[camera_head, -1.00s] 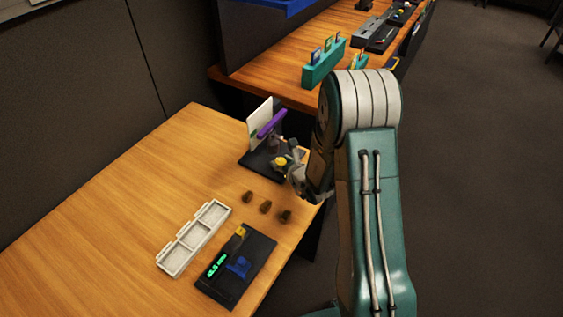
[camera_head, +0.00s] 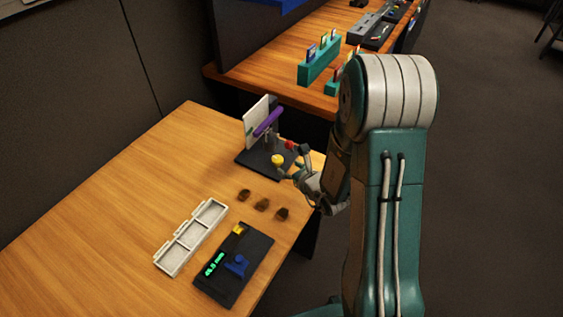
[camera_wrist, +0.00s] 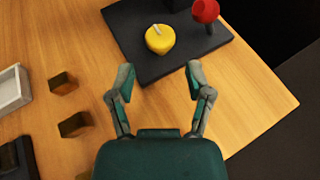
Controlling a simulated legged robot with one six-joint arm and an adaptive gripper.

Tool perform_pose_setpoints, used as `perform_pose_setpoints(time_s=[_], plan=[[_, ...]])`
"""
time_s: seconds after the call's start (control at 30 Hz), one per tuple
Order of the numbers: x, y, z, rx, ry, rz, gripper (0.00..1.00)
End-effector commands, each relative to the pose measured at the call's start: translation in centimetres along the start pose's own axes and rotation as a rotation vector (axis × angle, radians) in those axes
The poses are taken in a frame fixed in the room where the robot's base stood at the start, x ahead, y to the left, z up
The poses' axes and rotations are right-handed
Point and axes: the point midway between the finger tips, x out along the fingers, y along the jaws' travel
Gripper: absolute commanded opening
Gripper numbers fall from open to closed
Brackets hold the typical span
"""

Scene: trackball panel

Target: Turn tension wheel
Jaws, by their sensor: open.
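A yellow wheel (camera_head: 278,160) with a pale mark on top sits on a black base plate (camera_head: 247,162) at the table's right end. The wheel also shows in the wrist view (camera_wrist: 160,39), just beyond my fingertips. I take it as the tension wheel, though no label is readable. A red ball knob (camera_head: 290,144) stands on the same plate; it shows at the top of the wrist view (camera_wrist: 205,10). My gripper (camera_wrist: 160,76) is open and empty, its fingers spread apart short of the wheel. The gripper also shows in the head view (camera_head: 290,160).
A purple bar (camera_head: 268,121) and white panel (camera_head: 254,122) rise behind the wheel. Several brown blocks (camera_head: 262,205) lie nearby. A white tray (camera_head: 168,263) and a black device (camera_head: 258,262) with a green display and blue part sit nearer. The table's left side is clear.

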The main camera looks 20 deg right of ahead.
Motion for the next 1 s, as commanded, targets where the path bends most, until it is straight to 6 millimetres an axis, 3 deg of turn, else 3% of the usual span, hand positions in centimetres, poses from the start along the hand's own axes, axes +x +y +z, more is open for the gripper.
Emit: perform_pose_setpoints(time_s=[0.1, 0.3, 0.87, 1.0], plan=[[-2.3, -0.1, 0.0, 0.0, -0.001, -0.003, 0.66], [-4.2, 0.0, 0.0, 0.0, 0.0, -0.001, 0.66], [-4.4, 0.1, 0.0, -0.003, -0.001, 0.003, 0.66], [-4.7, 1.5, 1.8, -0.071, -0.026, 0.069, 0.66]])
